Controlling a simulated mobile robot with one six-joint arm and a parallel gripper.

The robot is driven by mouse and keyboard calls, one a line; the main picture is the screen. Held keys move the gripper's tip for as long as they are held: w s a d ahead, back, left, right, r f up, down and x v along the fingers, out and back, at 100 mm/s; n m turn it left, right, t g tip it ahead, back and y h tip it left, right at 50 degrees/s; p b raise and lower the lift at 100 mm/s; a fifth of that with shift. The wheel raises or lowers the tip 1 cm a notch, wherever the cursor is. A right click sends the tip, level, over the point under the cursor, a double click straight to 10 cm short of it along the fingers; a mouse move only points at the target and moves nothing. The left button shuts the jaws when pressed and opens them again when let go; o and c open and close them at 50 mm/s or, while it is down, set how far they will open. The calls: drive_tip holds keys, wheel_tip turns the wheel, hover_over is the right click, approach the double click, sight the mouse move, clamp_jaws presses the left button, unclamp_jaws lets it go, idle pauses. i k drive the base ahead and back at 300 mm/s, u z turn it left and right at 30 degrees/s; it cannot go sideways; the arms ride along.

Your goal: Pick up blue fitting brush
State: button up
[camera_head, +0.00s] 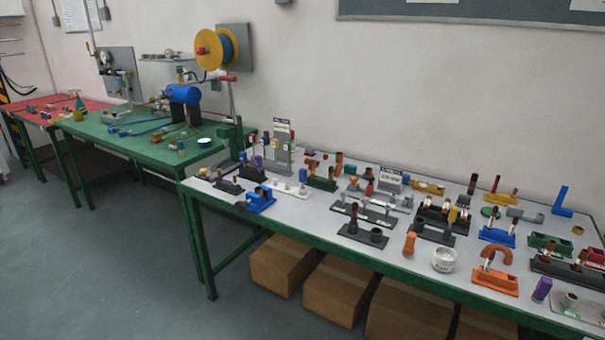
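I cannot pick out the blue fitting brush for certain; the small items are too small to tell apart. Blue things on the white-topped table (318,222) are a low blue piece (261,201) near its left front edge, a blue block (497,237) with upright brown-tipped pieces toward the right, and an upright blue L-shaped piece (563,200) at the far right. Thin blue items (150,130) lie on the green table further left. My gripper is not in view.
Many small fittings and holders crowd the white-topped table, including a white cup (444,260) and an orange holder (494,281). Cardboard boxes (283,266) stand beneath. A red-topped table (35,107) is at far left. The grey floor (110,265) at front left is clear.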

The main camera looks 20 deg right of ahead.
sight(302, 173)
drive_tip(key=u, duration=0.05)
drive_tip(key=i, duration=0.9)
drive_tip(key=u, duration=1)
drive_tip(key=i, duration=0.8)
drive_tip(key=u, duration=0.5)
